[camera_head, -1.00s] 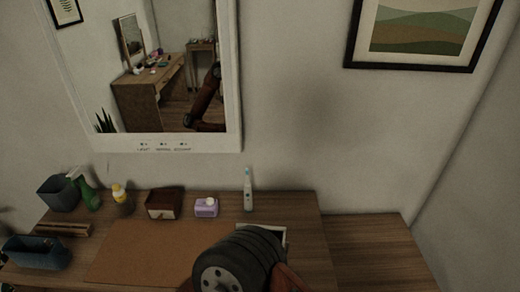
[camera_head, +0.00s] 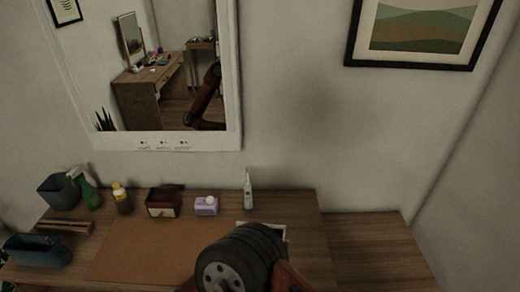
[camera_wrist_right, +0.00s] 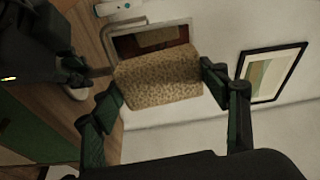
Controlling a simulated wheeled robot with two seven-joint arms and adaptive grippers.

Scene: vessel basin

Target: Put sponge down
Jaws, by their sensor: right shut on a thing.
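The sponge (camera_wrist_right: 158,80) is a tan, speckled block that shows in the right wrist view. My right gripper (camera_wrist_right: 160,82) is shut on it, with one dark finger at each side. The sponge is held in the air. In the head view my right arm's dark, ridged joint rises over the front of the table and hides part of it. The sponge and the right fingertips do not show in the head view. My left gripper is not in view.
The wooden table (camera_head: 378,246) carries a brown mat (camera_head: 150,248), a blue bin (camera_head: 38,250), a dark bin (camera_head: 58,191), a green spray bottle (camera_head: 84,187), a yellow-capped bottle (camera_head: 121,198), a small brown box (camera_head: 163,202), a purple box (camera_head: 206,206) and a toothbrush (camera_head: 248,190). The table's right part is clear.

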